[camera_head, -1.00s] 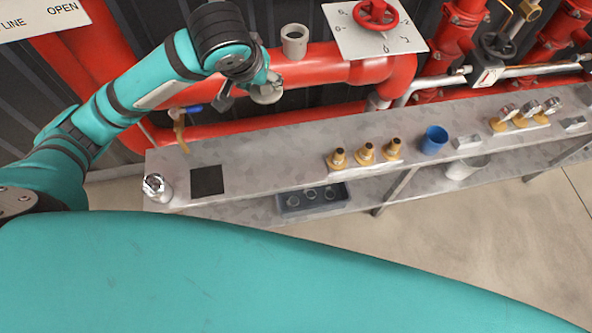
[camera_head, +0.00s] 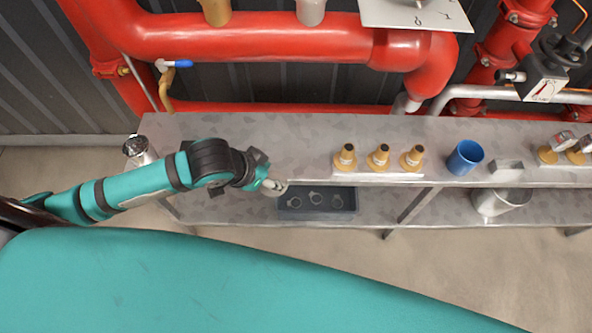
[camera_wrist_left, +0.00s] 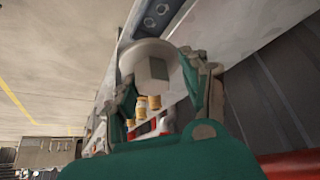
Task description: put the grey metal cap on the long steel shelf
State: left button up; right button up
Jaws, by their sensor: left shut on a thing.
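My left gripper (camera_head: 268,184) is at the front edge of the long steel shelf (camera_head: 305,130), just left of the three brass fittings. It is shut on the grey metal cap (camera_wrist_left: 150,62), a pale round piece that fills the space between the fingers in the left wrist view. In the head view the cap is small and partly hidden by the fingers. From above I cannot tell whether it touches the shelf. My right gripper is out of view.
Brass fittings (camera_head: 379,158), a blue cup (camera_head: 465,157) and a small metal block (camera_head: 506,171) stand on the shelf towards the right. A metal can (camera_head: 138,149) stands at its left end. A dark tray (camera_head: 316,203) lies on the lower level. The shelf top behind my gripper is clear.

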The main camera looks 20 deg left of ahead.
aim_at(264, 191)
pick_arm(q)
jog(key=shift+m, duration=0.4)
jog(key=f, duration=0.1)
jog(key=s+f, duration=0.1)
jog(key=f+b, duration=0.1)
jog(key=f, duration=0.1)
jog(key=shift+s+f, duration=0.1)
jog(key=shift+s, duration=0.3)
jog(key=shift+d+f, duration=0.1)
jog(key=shift+f, duration=0.15)
jog(key=w, duration=0.5)
jog(key=w+f, duration=0.1)
jog(key=w, duration=0.4)
jog(key=w+d, duration=0.1)
jog(key=w, duration=0.4)
jog(key=shift+w+f+b, duration=0.2)
jog(key=shift+w+b, duration=0.05)
jog(key=shift+b, duration=0.1)
notch_tip(264, 191, down, 3)
jog(key=shift+f, duration=0.25)
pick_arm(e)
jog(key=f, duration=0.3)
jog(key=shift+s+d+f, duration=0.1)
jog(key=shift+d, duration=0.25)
pick_arm(q)
jog(key=o, duration=1.3)
jog(key=shift+f, duration=0.15)
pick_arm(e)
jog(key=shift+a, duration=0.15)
